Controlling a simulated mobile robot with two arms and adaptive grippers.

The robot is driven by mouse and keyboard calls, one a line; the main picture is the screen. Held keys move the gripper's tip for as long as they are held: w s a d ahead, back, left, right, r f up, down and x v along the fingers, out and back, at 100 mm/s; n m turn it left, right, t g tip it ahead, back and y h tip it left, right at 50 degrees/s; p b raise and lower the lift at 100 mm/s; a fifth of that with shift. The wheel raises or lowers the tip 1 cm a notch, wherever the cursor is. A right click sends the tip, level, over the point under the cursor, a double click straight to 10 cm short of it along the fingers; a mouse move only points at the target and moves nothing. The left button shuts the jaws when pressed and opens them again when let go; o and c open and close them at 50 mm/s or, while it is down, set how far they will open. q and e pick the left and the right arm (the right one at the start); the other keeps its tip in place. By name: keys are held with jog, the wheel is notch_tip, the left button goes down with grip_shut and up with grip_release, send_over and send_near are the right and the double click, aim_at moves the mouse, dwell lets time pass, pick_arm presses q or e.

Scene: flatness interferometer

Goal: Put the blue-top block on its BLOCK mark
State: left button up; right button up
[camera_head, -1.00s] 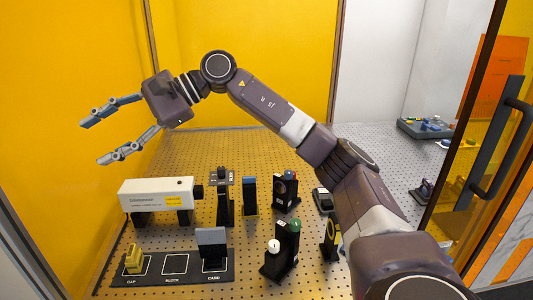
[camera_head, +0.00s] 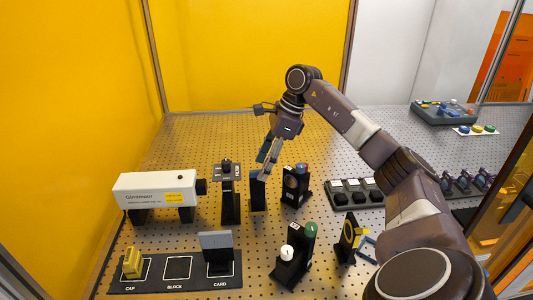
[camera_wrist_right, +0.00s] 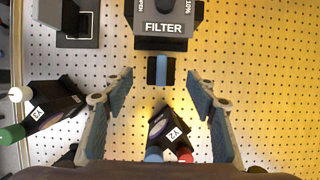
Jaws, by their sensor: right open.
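The blue-top block (camera_head: 257,193) stands upright on the perforated board, dark with a blue face and top. In the right wrist view, it (camera_wrist_right: 161,70) shows as a narrow blue strip between dark sides. My right gripper (camera_head: 264,164) points down just above it in the head view, open and empty. In the wrist view, its two fingers (camera_wrist_right: 160,85) are spread to either side of the block, not touching it. The BLOCK mark (camera_head: 178,268) is an empty white square on the dark mat, between CAP and CARD. My left gripper is out of view.
A yellow cap (camera_head: 132,263) and a grey card (camera_head: 216,250) stand on the mat's other marks. The FILTER mount (camera_head: 229,195) stands close beside the block. A black mount with red and blue knobs (camera_head: 296,185) is to the right. The white interferometer (camera_head: 157,190) is left.

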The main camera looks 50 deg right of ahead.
aim_at(259, 170)
jog(key=p+x, duration=0.1)
jog(key=x, duration=0.2)
jog(key=shift+w+f, duration=0.2)
jog(key=shift+f, duration=0.15)
jog(key=shift+w+a+f, duration=0.1)
jog(key=shift+a+f, duration=0.15)
jog(key=shift+f, duration=0.25)
jog(key=c, duration=0.4)
grip_shut()
jog(key=shift+r+p, duration=2.35)
jog(key=shift+r, duration=0.8)
jog(key=shift+w, duration=0.1)
